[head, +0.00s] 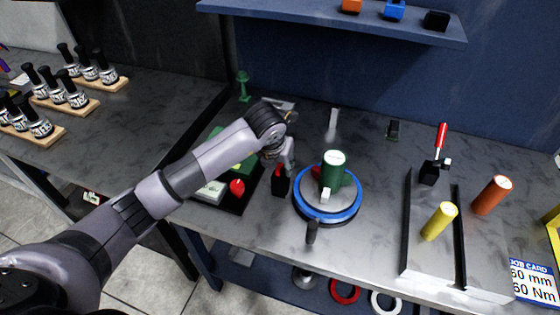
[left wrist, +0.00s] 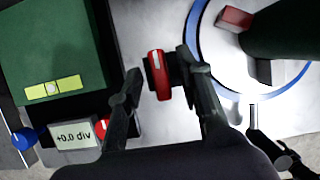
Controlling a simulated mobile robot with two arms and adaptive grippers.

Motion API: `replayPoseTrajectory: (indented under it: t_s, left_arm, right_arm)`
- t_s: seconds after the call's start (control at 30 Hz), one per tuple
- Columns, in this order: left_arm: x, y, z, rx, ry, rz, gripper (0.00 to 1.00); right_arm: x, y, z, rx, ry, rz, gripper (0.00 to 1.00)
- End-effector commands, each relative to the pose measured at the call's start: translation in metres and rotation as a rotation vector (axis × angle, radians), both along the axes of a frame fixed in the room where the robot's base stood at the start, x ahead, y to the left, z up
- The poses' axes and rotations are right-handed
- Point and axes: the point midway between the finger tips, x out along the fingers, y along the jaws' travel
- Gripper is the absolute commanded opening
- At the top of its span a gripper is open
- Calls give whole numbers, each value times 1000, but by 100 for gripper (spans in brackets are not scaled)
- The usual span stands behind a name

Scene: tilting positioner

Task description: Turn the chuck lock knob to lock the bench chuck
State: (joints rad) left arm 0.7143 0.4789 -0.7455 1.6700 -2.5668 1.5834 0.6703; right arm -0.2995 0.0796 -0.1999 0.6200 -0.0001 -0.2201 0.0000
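The chuck lock knob (left wrist: 158,76), red with a white line, sits on a small black block (head: 280,184) left of the bench chuck. The bench chuck (head: 310,203) is a round grey plate with a blue ring, and a green cylinder (head: 332,168) stands upright in it. A red jaw (left wrist: 234,18) and a dark jaw show beside the cylinder in the left wrist view. My left gripper (head: 288,164) is above the block. In the left wrist view its open fingers (left wrist: 158,66) are on either side of the knob, apparently with gaps. My right gripper is not in view.
Left of the block is a green device with a yellow level (left wrist: 53,88), a display reading +0.0 div (left wrist: 73,136), a blue knob (left wrist: 23,139) and a red knob (head: 237,187). A dark handle (head: 312,232) projects from the chuck's front.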

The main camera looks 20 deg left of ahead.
Motion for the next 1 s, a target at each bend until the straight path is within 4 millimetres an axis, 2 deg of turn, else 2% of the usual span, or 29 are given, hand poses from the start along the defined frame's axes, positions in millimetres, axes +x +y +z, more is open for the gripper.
replayPoseTrajectory:
  t_s: [0.23, 0.73, 1.0]
  left_arm:
    - [0, 0, -1, -1, -1, -1, 33]
    - [0, 0, 0, -1, -1, 0, 0]
    - [0, 0, 0, -1, -1, -1, 0]
  right_arm:
    - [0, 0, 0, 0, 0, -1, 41]
    - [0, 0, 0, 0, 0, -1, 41]
    - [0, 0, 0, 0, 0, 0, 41]
